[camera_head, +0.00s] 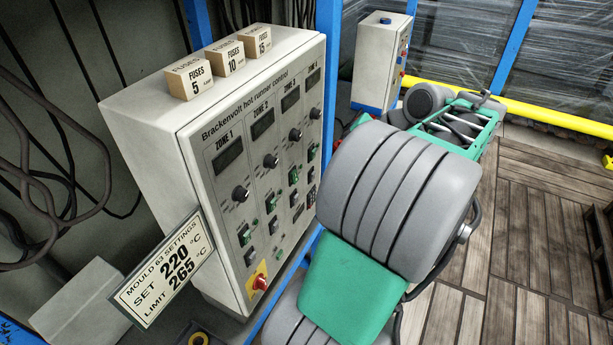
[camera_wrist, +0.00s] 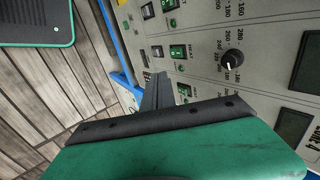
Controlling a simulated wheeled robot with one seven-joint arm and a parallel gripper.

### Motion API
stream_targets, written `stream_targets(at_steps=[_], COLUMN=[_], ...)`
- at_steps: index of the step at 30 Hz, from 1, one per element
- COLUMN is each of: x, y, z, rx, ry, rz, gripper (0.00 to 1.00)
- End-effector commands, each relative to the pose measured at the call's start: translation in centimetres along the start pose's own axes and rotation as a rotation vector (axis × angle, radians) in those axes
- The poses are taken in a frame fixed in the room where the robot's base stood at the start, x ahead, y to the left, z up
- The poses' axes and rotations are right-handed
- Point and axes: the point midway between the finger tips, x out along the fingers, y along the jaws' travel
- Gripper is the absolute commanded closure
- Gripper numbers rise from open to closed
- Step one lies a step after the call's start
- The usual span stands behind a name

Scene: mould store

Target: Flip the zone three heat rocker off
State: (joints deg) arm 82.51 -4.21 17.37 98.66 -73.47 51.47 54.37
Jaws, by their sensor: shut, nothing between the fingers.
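The zone three heat rocker (camera_head: 293,176) is the upper of two rockers below the zone 3 dial on the grey control cabinet. In the wrist view the green-faced rocker (camera_wrist: 178,52) sits left of the zone 3 dial (camera_wrist: 232,60); its tilt is too small to read. My gripper (camera_wrist: 158,82) is shut and empty, its dark fingertips close in front of the panel, a little below that rocker in the wrist picture. I cannot tell whether they touch the panel. The gripper is hidden behind my arm in the head view.
Another green rocker (camera_wrist: 184,90), apparently zone 4's, sits close beside the fingers. A red knob (camera_head: 260,283) on a yellow plate is at the cabinet's bottom. Fuse boxes (camera_head: 229,59) stand on top.

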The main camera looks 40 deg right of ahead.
Motion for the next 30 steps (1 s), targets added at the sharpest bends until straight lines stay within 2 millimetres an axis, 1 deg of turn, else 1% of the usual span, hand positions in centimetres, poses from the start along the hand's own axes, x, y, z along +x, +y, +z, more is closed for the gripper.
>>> stream_targets(at_steps=[1, 9, 11, 12, 15, 20, 30], x=[1.3, 7.3, 8.4, 8.9, 10.2, 11.1, 11.2], y=[0.1, -0.1, -0.2, -0.9, -1.7, -2.3, -2.3], z=[0.2, 0.3, 0.3, 0.3, 0.3, 0.2, 0.2], rx=[-0.003, -0.005, -0.006, -0.008, -0.007, -0.005, -0.003], ry=[-0.005, -0.007, -0.006, -0.005, -0.005, -0.003, -0.003], rz=[0.000, 0.000, 0.002, 0.001, 0.002, 0.003, -0.008], gripper=[1.00, 1.00, 1.00, 1.00, 1.00, 1.00, 1.00])
